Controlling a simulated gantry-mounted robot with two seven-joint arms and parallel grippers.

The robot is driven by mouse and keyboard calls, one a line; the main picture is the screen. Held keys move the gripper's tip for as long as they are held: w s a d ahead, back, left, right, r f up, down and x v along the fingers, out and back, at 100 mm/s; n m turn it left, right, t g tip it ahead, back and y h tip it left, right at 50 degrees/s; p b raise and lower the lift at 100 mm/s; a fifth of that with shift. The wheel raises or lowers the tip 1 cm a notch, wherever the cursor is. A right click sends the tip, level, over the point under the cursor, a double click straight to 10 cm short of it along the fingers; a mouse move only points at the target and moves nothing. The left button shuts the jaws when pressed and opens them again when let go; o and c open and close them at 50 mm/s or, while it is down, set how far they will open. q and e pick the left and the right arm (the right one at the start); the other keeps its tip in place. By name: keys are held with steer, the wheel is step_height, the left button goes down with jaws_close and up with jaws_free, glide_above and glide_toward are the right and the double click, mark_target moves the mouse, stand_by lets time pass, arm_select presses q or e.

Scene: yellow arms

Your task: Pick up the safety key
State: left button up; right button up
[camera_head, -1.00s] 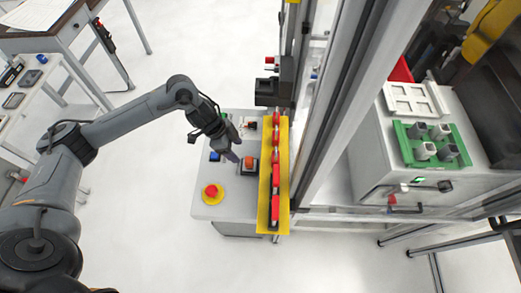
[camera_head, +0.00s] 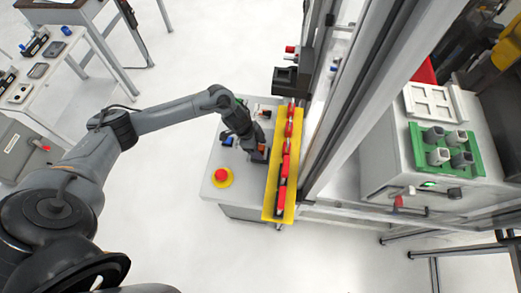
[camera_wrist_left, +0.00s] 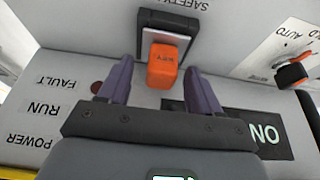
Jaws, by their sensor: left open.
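The safety key (camera_wrist_left: 162,65) is an orange block in a dark square holder (camera_wrist_left: 178,25) under the "SAFETY" lettering on the grey panel. My left gripper (camera_wrist_left: 158,74) is open, with one purple finger on each side of the key. Gaps show between the fingers and the key in the wrist view; how deep the fingertips reach is hard to tell. In the head view my left gripper (camera_head: 256,154) is low over the panel. My right gripper is out of view.
A red emergency button (camera_head: 221,175) on a yellow disc sits on the panel's front left. A yellow strip with red parts (camera_head: 270,204) runs along its right edge, beside a metal frame post (camera_head: 345,100). A black selector knob (camera_wrist_left: 293,73) is to the key's right.

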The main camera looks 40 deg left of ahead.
arm_select(q)
steer(key=shift+w+d+f, duration=0.15)
steer(key=shift+f, duration=0.4)
steer(key=shift+c, duration=0.5)
steer(key=c, duration=1)
